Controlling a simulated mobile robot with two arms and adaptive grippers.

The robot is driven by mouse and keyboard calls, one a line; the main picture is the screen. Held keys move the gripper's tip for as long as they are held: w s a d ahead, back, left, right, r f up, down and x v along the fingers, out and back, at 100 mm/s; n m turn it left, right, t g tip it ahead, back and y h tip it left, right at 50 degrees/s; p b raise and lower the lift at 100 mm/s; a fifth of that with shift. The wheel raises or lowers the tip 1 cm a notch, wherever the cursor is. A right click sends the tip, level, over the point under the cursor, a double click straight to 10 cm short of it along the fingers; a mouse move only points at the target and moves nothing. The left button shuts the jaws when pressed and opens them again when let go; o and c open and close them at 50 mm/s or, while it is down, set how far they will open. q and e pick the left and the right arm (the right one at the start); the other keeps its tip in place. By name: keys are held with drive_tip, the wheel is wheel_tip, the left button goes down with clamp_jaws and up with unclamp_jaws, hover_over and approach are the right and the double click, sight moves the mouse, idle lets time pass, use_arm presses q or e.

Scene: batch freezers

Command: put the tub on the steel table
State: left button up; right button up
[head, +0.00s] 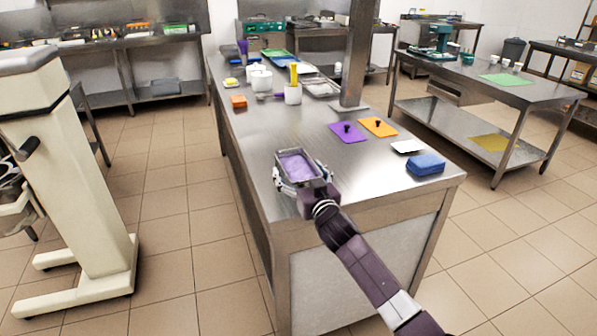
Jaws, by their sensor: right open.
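The tub (297,165) is a grey metal rectangular pan with a lilac filling. It appears to rest level on the steel table (352,185), near the table's near left corner. My right gripper (300,178) is at the tub's near end, with its fingers apart on either side of the tub. The gripper is open, and the underside of the tub is hidden. My left gripper is not in view.
On the table are a purple mat (347,132), an orange mat (379,127), a white card (407,147) and a blue sponge-like block (425,165). White containers (293,94) stand farther back. A steel post (357,55) rises there. A cream machine (75,170) stands left.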

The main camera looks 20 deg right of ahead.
drive_tip(key=shift+r, duration=0.15)
drive_tip(key=s, duration=1.2)
drive_tip(key=shift+d+r, duration=0.15)
drive_tip(key=shift+d, duration=0.1)
